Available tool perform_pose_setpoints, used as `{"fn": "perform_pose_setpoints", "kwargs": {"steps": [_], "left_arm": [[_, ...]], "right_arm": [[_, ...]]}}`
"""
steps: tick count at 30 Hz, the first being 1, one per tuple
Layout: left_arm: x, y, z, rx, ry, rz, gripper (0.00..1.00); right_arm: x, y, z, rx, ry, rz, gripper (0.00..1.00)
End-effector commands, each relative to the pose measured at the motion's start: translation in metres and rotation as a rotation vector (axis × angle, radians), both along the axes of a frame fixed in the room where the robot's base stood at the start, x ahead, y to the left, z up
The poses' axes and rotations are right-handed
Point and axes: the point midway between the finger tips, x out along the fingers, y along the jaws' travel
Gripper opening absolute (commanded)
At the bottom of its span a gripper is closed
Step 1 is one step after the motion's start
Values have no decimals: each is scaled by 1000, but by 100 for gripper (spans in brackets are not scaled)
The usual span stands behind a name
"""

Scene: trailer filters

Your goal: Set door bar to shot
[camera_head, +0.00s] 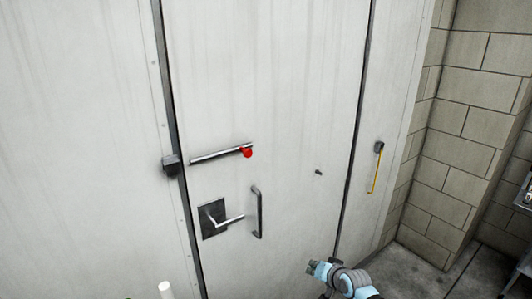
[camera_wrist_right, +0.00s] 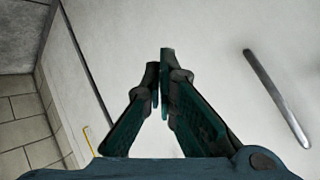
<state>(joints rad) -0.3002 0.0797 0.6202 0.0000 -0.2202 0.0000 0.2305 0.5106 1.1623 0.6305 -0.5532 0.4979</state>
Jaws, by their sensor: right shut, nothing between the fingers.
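The door bar (camera_head: 215,155) is a slim grey metal bar with a red knob (camera_head: 247,152) at its right end. It lies nearly level on the white door (camera_head: 290,90). Its left end is close to a dark block (camera_head: 171,165) at the door's left edge, with what looks like a small gap between them. My right gripper (camera_head: 312,267) is low and to the right of the bar, well apart from it. In the right wrist view its fingers (camera_wrist_right: 160,85) are together and empty in front of a white surface. My left gripper is not in view.
Below the bar are a lever handle (camera_head: 229,221) on a dark plate and an upright pull handle (camera_head: 257,212). A grey rod (camera_wrist_right: 277,97) shows in the right wrist view. A yellow strap (camera_head: 376,172) hangs right of the door. A block wall (camera_head: 465,130) stands at right.

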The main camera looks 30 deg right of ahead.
Motion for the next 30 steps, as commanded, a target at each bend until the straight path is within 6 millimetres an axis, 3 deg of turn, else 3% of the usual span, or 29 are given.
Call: {"fn": "perform_pose_setpoints", "kwargs": {"steps": [1,2,3,6,9,12,16,25,30], "left_arm": [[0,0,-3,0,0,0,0],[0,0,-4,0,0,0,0],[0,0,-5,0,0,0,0],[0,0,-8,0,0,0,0],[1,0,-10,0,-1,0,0],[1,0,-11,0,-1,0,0],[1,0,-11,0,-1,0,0],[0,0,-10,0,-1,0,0],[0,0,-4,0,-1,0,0]], "right_arm": [[30,-7,55,51,-95,-12,0],[45,-8,90,92,-150,-15,0],[62,-8,138,148,-221,-12,0],[82,0,249,275,-368,26,0],[80,13,336,370,-463,84,0],[71,26,387,428,-511,132,0],[65,33,411,456,-528,157,0],[66,34,411,458,-528,157,0],[81,37,411,463,-532,155,0]]}}
